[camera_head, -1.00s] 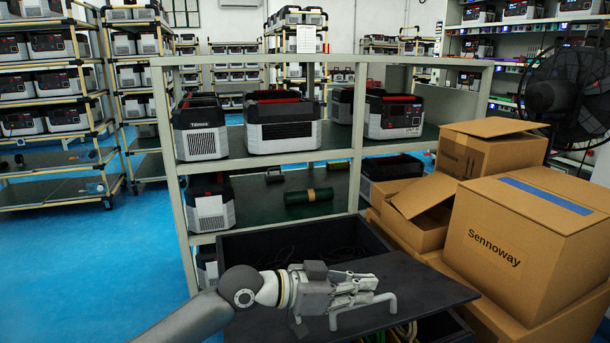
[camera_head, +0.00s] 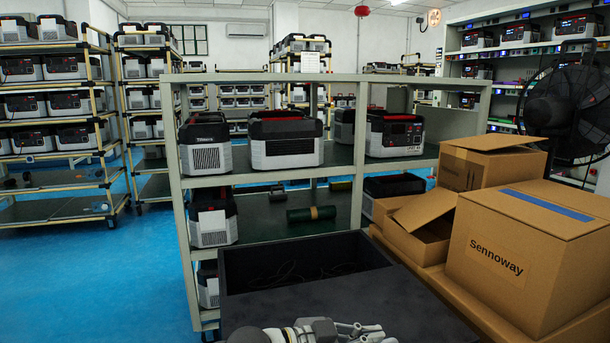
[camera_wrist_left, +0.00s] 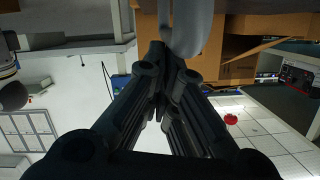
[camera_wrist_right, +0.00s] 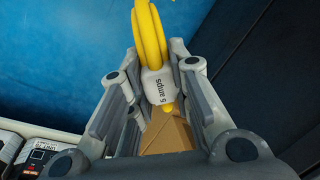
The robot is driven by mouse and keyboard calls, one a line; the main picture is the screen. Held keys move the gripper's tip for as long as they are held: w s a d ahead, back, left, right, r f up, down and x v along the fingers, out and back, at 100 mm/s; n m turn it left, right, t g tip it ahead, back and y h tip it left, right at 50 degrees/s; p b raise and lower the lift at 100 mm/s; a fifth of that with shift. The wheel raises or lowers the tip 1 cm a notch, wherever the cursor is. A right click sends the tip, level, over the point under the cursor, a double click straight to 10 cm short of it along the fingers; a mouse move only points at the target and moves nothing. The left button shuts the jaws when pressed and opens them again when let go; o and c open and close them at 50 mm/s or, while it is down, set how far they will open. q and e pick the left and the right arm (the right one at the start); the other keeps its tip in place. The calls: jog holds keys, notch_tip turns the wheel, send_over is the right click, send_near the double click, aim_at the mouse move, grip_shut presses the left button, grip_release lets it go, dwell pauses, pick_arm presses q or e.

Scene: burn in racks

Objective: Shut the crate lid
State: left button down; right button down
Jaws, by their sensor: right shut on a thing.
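The dark crate (camera_head: 230,262) stands in front of the shelf in the head view, its far part open with cables inside. Its flat dark lid (camera_head: 400,302) covers the nearer part. My left gripper (camera_head: 372,328) is over the lid at the bottom edge of the head view. In the left wrist view, its fingers (camera_wrist_left: 166,68) come together with nothing seen between them, close to the grey curved lid handle (camera_wrist_left: 190,30). Whether they touch is unclear. My right gripper (camera_wrist_right: 158,95) is shut on a yellow cable (camera_wrist_right: 150,40) at its white "5 amps" tag (camera_wrist_right: 158,86).
Cardboard boxes (camera_head: 530,255) are stacked close along the crate's right side. A metal shelf (camera_head: 262,182) with power units stands right behind it. A black fan (camera_head: 565,100) is at the back right. Blue floor (camera_head: 90,270) is clear on the left.

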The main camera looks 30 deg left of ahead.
pick_arm(q)
jog(key=shift+s+f, duration=0.1)
jog(key=shift+f, duration=0.25)
